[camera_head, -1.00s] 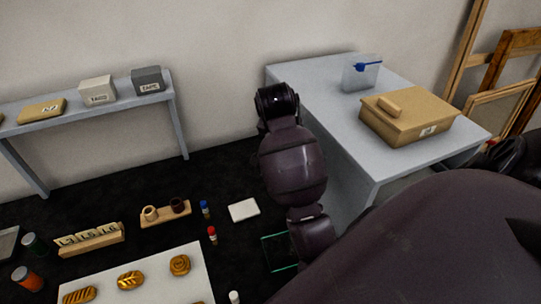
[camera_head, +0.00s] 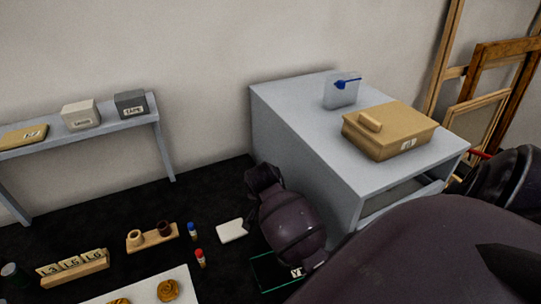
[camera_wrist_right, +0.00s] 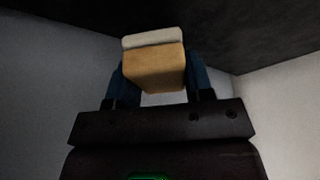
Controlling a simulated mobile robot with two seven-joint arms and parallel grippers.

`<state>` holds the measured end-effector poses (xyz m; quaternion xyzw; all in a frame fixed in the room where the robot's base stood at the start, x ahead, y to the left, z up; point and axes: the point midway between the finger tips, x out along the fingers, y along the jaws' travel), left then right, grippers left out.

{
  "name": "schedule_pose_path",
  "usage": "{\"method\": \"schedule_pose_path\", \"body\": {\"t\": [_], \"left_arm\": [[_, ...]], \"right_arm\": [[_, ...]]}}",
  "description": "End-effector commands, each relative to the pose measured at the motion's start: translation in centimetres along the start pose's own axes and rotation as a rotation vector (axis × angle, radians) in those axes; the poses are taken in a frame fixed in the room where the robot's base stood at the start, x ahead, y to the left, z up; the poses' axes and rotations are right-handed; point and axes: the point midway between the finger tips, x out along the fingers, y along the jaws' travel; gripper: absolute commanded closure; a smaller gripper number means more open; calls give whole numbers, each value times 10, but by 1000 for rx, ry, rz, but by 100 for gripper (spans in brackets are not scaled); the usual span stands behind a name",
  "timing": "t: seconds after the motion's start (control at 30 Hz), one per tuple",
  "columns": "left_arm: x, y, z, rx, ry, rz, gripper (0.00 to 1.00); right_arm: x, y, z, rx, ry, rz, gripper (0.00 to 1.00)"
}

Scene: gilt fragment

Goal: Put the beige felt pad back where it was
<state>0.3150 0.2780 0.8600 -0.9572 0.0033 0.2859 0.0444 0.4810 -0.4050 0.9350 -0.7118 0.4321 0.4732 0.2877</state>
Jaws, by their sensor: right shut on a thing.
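My right gripper (camera_wrist_right: 160,85) is shut on a small tan block with a pale layer along its upper edge, the beige felt pad (camera_wrist_right: 154,68). It sits between the two blue fingers, with grey surfaces around it in the right wrist view. I cannot tell whether the pad touches anything. In the head view the right gripper and the held pad cannot be made out. My left gripper is not seen there.
A grey table (camera_head: 290,100) has an open compartment at its front. On it stand a tan box (camera_head: 405,140) and a clear container (camera_head: 341,93) with a blue item. A shelf (camera_head: 100,127) stands left.

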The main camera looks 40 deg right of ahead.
Motion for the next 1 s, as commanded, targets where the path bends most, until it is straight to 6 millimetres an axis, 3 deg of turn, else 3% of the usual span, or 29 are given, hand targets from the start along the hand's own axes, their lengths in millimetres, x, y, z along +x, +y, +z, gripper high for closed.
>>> {"method": "schedule_pose_path", "body": {"t": [0.33, 0.77, 0.8, 0.97, 1.0], "left_arm": [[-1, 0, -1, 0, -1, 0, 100], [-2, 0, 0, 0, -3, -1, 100], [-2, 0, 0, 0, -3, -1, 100], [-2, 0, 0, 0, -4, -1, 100], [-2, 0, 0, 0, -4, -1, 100]], "right_arm": [[37, 1, 16, 0, -2, 3, 71], [42, 0, 18, 0, -1, 1, 71], [42, 0, 18, 0, 0, 1, 51], [42, 0, 18, 0, 0, 1, 27], [42, 0, 18, 0, 0, 1, 27]]}}
